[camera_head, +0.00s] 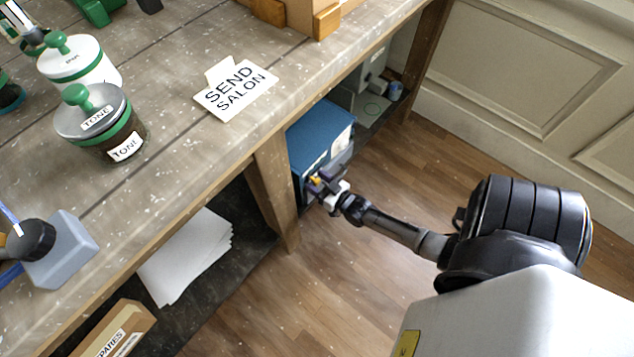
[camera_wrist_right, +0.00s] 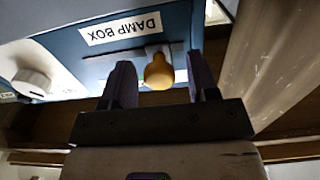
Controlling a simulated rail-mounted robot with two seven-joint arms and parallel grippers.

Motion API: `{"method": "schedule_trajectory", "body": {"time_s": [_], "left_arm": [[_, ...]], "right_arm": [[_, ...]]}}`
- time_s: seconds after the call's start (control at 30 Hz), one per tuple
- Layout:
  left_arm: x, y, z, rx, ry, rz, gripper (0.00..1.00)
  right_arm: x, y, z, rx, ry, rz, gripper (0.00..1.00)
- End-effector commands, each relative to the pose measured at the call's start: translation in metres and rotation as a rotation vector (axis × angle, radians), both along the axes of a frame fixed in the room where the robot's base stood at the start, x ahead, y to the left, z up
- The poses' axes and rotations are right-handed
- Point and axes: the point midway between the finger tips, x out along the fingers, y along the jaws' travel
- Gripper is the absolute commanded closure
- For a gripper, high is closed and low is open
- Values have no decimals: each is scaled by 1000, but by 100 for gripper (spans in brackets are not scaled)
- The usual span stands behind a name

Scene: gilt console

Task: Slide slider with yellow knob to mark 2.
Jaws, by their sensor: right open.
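The blue box (camera_head: 318,135) stands on the lower shelf under the bench. In the right wrist view its face (camera_wrist_right: 185,20) carries a DAMP BOX label (camera_wrist_right: 120,29) and a dark slot. The slider's yellow knob (camera_wrist_right: 158,73) sits at this slot; in the head view it is a small yellow spot (camera_head: 314,181) by the gripper. My right gripper (camera_head: 322,184) is at the box front. Its two open fingers (camera_wrist_right: 159,62) stand on either side of the knob, with visible gaps. I cannot read any slider marks. My left gripper is not in view.
A wooden bench post (camera_head: 272,190) stands close to the left of my right gripper. White papers (camera_head: 188,255) lie on the lower shelf. The wooden floor (camera_head: 340,270) is clear.

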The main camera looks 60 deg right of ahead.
Motion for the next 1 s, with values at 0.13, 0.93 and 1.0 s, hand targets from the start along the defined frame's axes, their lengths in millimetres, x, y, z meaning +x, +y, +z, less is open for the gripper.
{"method": "schedule_trajectory", "body": {"time_s": [0.13, 0.93, 1.0], "left_arm": [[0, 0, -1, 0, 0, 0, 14], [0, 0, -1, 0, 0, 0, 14], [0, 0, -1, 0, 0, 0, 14]], "right_arm": [[3, -1, 0, 0, 0, 0, 46], [3, 0, 0, 0, 1, 0, 100], [3, 0, 0, 0, 1, 0, 100]]}}
